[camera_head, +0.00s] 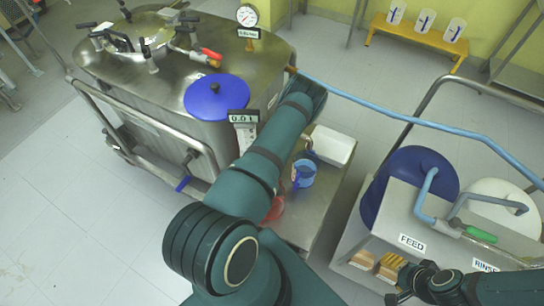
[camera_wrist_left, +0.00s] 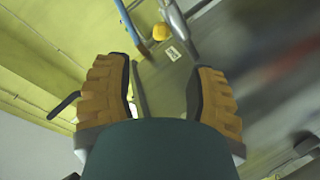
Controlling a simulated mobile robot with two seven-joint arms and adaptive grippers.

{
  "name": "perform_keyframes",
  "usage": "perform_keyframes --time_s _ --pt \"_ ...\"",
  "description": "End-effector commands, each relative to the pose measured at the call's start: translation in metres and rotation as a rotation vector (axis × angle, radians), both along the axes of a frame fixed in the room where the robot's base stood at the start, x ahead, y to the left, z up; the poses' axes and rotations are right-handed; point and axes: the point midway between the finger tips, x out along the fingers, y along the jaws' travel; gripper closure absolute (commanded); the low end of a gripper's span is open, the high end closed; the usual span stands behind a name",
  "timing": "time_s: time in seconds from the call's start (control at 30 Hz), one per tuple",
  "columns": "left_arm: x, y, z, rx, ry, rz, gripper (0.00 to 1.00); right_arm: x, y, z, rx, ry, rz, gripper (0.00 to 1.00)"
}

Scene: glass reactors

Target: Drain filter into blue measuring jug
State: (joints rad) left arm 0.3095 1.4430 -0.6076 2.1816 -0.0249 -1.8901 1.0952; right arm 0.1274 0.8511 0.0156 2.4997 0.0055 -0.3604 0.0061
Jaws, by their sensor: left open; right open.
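The blue measuring jug (camera_head: 304,173) stands upright on a steel side table (camera_head: 325,192), just right of my left arm. The filter is probably the large steel vessel (camera_head: 130,60) at the upper left, with a blue round cover (camera_head: 216,97) and a small display reading about 0.0 l (camera_head: 238,117). My left gripper is hidden in the head view behind its own arm. In the left wrist view my left gripper (camera_wrist_left: 160,72) is open and empty, with a blurred grey surface and a pale label beyond. My right gripper (camera_head: 377,264) is open and empty at the lower right, by the FEED panel.
A white tub (camera_head: 333,145) stands behind the jug, and a red item (camera_head: 274,209) lies partly behind my arm. A cart with a blue drum (camera_head: 408,183) and a white drum (camera_head: 497,207) stands right. A blue hose (camera_head: 400,112) spans above the floor. Left floor is clear.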

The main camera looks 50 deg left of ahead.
Motion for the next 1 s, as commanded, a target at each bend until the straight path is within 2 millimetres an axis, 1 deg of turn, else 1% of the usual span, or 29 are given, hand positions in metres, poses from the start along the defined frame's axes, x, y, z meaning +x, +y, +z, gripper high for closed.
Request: perform_keyframes --time_s 0.07,0.1,0.17,0.2,0.27,0.3,0.37,0.47,0.6,0.7,0.83,1.0 --pt "0.0 0.0 0.0 0.0 0.0 0.0 0.44 0.0 0.0 0.0 0.0 0.0 0.0 0.45" --pt "0.0 0.0 0.0 0.0 0.0 0.0 0.42 0.0 0.0 0.0 0.0 0.0 0.0 0.45" --pt "0.001 0.0 -0.001 -0.001 0.001 0.0 0.63 0.0 0.0 0.0 0.0 0.0 0.0 0.45" --pt "0.002 0.0 -0.002 -0.001 0.006 -0.001 0.77 0.0 0.0 0.0 0.0 0.0 0.0 0.45" --pt "0.005 -0.002 -0.006 -0.004 0.022 -0.007 0.98 0.0 0.0 0.0 0.0 0.0 0.0 0.45" --pt "0.008 -0.003 -0.01 -0.007 0.041 -0.011 1.0 0.0 0.0 -0.001 0.0 0.0 0.0 0.45" --pt "0.016 -0.006 -0.019 -0.011 0.082 -0.027 1.0 0.0 0.0 -0.001 0.0 0.001 0.0 0.45" --pt "0.034 -0.017 -0.042 -0.017 0.186 -0.075 1.0 -0.001 0.0 -0.002 0.0 0.002 0.001 0.45" --pt "0.062 -0.041 -0.074 -0.009 0.369 -0.197 1.0 -0.001 0.0 -0.004 0.0 0.002 0.002 0.45" --pt "0.081 -0.06 -0.091 0.016 0.498 -0.311 1.0 -0.002 0.0 -0.005 0.0 0.003 0.002 0.45" --pt "0.101 -0.083 -0.105 0.071 0.655 -0.479 1.0 -0.002 0.0 -0.007 0.001 0.005 0.004 0.45" --pt "0.123 -0.108 -0.11 0.182 0.846 -0.72 1.0 -0.003 0.001 -0.009 0.002 0.007 0.005 0.45"
